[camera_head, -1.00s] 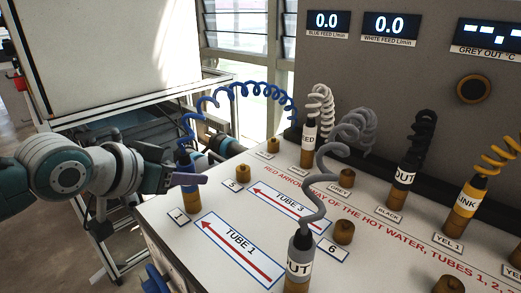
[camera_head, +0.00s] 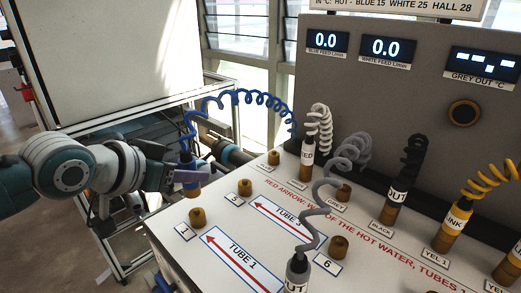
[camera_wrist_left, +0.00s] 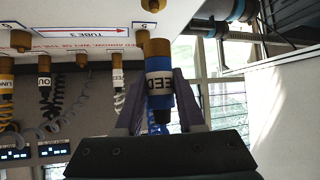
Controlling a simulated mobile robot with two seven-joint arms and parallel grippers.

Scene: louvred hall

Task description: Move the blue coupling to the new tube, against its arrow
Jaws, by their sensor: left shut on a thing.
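My left gripper (camera_head: 186,178) is shut on the blue coupling (camera_head: 187,161), which has a brass end and a blue coiled hose. It holds the coupling above and behind the bare brass port 1 (camera_head: 197,217), apart from it. In the left wrist view the coupling (camera_wrist_left: 158,78), marked "FEED", sits between the purple fingers (camera_wrist_left: 160,105). The tube 1 label (camera_head: 240,256) has a red arrow pointing toward port 1. The tube 3 label (camera_head: 286,222) has an arrow toward port 5 (camera_head: 245,187). Port 6 (camera_head: 338,247) is bare. My right gripper is out of view.
A grey coupling (camera_head: 298,272) with a coiled hose stands at the near edge. White (camera_head: 308,152), black (camera_head: 393,203) and yellow (camera_head: 450,229) couplings stand farther back and right. The grey hose arches close to port 6. A panel with displays (camera_head: 388,47) rises behind.

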